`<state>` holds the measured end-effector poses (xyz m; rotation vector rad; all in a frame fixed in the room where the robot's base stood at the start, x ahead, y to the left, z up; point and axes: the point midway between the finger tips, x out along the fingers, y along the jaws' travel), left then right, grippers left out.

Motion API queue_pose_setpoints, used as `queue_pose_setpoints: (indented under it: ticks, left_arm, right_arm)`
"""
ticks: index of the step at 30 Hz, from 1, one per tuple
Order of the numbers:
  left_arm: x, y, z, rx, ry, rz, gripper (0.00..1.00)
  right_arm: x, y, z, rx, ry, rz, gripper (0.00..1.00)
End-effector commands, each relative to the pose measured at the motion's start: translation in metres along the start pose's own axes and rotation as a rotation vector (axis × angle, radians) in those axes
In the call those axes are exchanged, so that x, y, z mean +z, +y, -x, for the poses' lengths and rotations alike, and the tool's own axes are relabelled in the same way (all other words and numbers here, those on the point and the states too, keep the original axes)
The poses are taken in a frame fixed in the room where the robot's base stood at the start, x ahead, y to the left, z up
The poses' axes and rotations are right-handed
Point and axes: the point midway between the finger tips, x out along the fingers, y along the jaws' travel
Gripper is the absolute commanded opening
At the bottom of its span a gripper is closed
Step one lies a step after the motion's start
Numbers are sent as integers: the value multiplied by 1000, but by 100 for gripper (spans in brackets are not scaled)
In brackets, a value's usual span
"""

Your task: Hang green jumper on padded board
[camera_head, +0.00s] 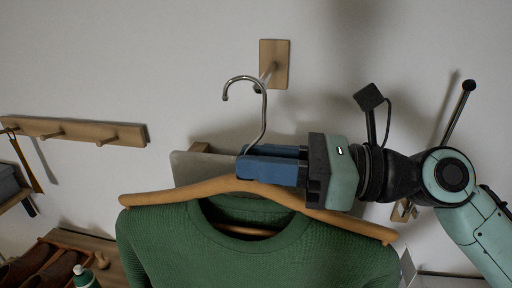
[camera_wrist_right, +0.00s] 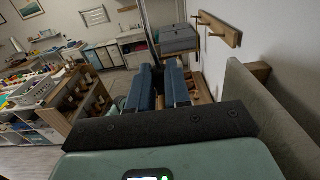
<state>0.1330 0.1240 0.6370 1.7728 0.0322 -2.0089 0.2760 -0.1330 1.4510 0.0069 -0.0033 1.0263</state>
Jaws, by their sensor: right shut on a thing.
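The green jumper (camera_head: 250,252) hangs on a wooden hanger (camera_head: 160,196) with a metal hook (camera_head: 264,105), its lower part cut off by the picture. My right gripper (camera_head: 245,165) has blue fingers shut on the base of the hook, just above the wood. The hook stem rises between the fingers in the wrist view (camera_wrist_right: 149,35). A grey padded-looking board (camera_head: 187,170) shows behind the hanger, partly hidden, and at the right of the wrist view (camera_wrist_right: 265,110). The hook's open end points left; it overlaps a wall peg in the picture, but contact cannot be told. My left gripper is not in view.
The peg (camera_head: 268,71) sticks out from a wooden plate (camera_head: 275,53) on the wall. A wooden peg rail (camera_head: 75,130) is at the left. Brown shoes (camera_head: 45,270) and a bottle (camera_head: 84,277) are lower left. The wall above the hook is otherwise bare.

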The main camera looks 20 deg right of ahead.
Motion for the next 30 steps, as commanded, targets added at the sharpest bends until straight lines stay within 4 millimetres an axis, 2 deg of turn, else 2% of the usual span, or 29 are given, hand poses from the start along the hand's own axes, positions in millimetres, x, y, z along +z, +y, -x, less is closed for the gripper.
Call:
queue_pose_setpoints:
  ticks: [14,30]
  left_arm:
    - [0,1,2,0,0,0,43]
    - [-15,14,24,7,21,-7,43]
  right_arm:
    - [2,-1,2,-9,4,2,0]
    - [4,-39,2,-5,3,3,0]
